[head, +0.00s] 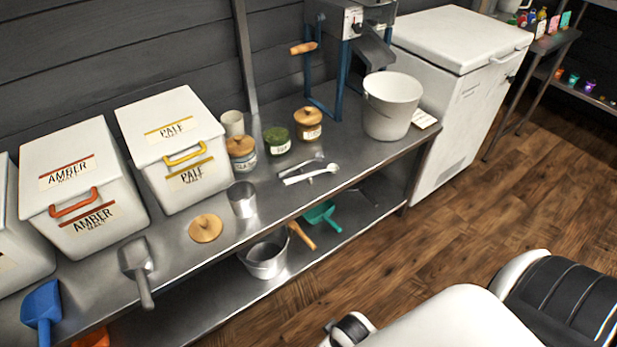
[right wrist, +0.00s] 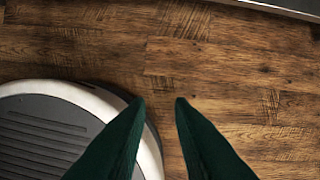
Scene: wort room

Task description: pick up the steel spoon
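Two spoon-like utensils lie side by side on the steel worktop (head: 200,268), in front of the jars in the head view. The one nearer the wall is a thin grey steel spoon (head: 301,164). The one nearer the front edge is a white spoon (head: 312,174), lying close to it. My right gripper (right wrist: 159,101) shows in the right wrist view with its two dark green fingers apart and nothing between them. It is over the wooden floor, away from the worktop. My left gripper is in neither view.
Near the spoons are a jar with green contents (head: 277,140), lidded jars (head: 308,124), a steel cup (head: 242,199), a wooden lid (head: 205,228) and a white bucket (head: 391,105). A steel scoop (head: 137,262) overhangs the front edge. A white chest (head: 462,95) stands right; the floor (head: 440,230) is clear.

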